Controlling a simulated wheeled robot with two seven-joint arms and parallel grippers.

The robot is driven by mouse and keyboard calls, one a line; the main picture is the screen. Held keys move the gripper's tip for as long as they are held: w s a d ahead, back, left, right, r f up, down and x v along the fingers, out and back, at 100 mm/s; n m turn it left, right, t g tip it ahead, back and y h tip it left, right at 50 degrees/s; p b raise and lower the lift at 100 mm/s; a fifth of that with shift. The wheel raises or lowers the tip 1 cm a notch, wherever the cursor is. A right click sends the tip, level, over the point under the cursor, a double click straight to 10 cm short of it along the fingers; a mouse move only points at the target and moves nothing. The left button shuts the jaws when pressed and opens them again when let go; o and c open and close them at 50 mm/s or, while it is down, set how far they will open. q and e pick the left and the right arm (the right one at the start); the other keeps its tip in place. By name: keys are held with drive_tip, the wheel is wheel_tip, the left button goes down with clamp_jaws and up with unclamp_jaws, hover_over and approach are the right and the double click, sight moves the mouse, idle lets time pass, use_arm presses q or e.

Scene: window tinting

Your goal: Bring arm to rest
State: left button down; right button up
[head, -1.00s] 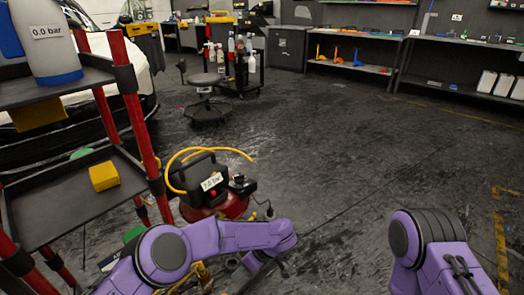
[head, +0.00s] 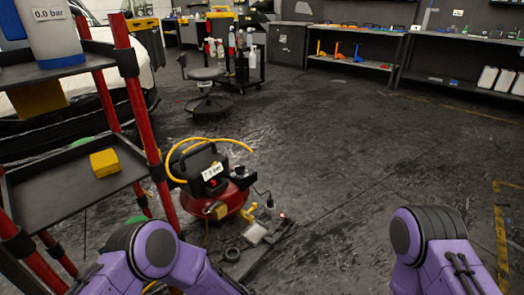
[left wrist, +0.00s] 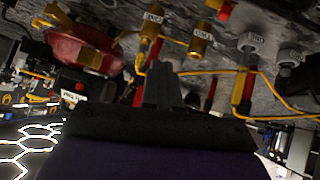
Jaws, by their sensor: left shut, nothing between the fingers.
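My left arm (head: 155,250) is purple with a dark joint and enters the head view at the bottom left, bent down; its gripper is below the picture edge there. In the left wrist view my left gripper (left wrist: 162,82) shows as dark fingers, closed together with nothing between them. Several labelled brass and grey fittings (left wrist: 201,40) and a yellow hose (left wrist: 275,95) lie beyond the fingertips. My right arm (head: 435,245) shows at the bottom right of the head view; its gripper is out of view.
A red compressor (head: 228,198) with a yellow hose stands on the floor ahead of my left arm. Small fittings and a device with a red light (head: 268,230) lie beside it. A red-posted cart (head: 75,190) stands at the left. The middle floor is clear.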

use_arm(q)
drive_tip(key=s+a+f+m+g+h+b, duration=0.1)
drive_tip(key=s+a+f+g+b, duration=0.1)
drive_tip(key=s+a+f+b, duration=0.5)
drive_tip(key=s+a+f+m+g+h+b, duration=0.15)
drive_tip(key=s+a, duration=0.35)
drive_tip(key=s, duration=0.7)
drive_tip(key=s+a+f+m+g+h+b, duration=0.1)
drive_tip(key=s+a+f+m+g+b, duration=0.1)
drive_tip(key=s+a+f+b, duration=0.5)
use_arm(e)
wheel_tip(320, 180, down, 14)
drive_tip(key=p, duration=0.3)
use_arm(q)
wheel_tip(320, 180, up, 40)
drive_tip(key=s+n+t+y+p, duration=0.1)
drive_tip(key=p, duration=3.8)
drive_tip(key=shift+d, duration=0.25)
use_arm(e)
wheel_tip(320, 180, up, 39)
drive_tip(key=w, duration=0.1)
drive_tip(key=shift+d+m+t+h, duration=0.25)
drive_tip(key=shift+m+t+h, duration=0.05)
drive_tip(key=shift+w+f, duration=0.1)
